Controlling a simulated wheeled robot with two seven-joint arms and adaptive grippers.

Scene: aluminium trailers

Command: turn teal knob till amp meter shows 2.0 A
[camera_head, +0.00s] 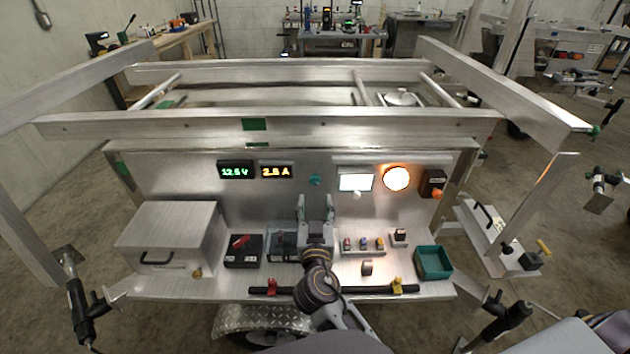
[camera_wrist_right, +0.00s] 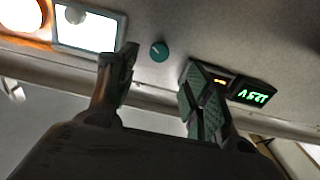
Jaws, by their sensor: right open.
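The small teal knob (camera_head: 316,180) sits on the upright aluminium panel, right of the amp meter (camera_head: 276,171). The meter's orange digits look like 2.8 A; the last digit is not sharp. My right gripper (camera_head: 315,203) is open and empty, fingers pointing up, just below the knob. In the right wrist view, which is turned upside down, the knob (camera_wrist_right: 159,51) shows between and beyond the open fingertips (camera_wrist_right: 162,66), apparently not touched. One finger partly hides the amp meter (camera_wrist_right: 219,81) there. My left gripper is not in view.
A green voltage display (camera_head: 235,171) is left of the amp meter. A lit white screen (camera_head: 355,182) and a glowing round lamp (camera_head: 396,178) are to the right. The shelf below holds a metal box (camera_head: 170,235), small blocks and a teal tray (camera_head: 433,262).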

